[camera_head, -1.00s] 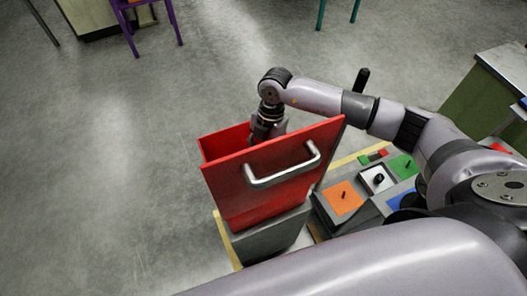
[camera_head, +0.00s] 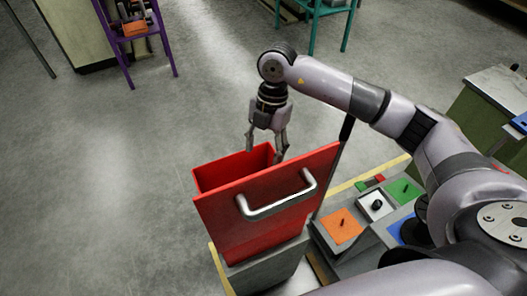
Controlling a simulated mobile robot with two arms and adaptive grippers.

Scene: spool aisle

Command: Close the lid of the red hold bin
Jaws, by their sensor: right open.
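The red hold bin (camera_head: 222,170) stands in the lower middle of the head view on a grey base. Its top is open at the far side. A wide red panel (camera_head: 225,222) with a silver bar handle (camera_head: 277,203) stands raised on the near side and looks like the lid. It hides most of the bin's inside. My right gripper (camera_head: 265,154) points down at the bin's far edge, behind the panel. Its fingers are spread, with nothing seen between them. Whether a finger touches the bin cannot be told. My left gripper is out of view.
Right of the bin is a grey console with orange (camera_head: 341,226), white, green (camera_head: 403,190) and blue panels. A dark post (camera_head: 346,132) rises beside the red panel. A purple stand (camera_head: 127,45) and a teal one (camera_head: 330,22) are at the back. Floor left of the bin is clear.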

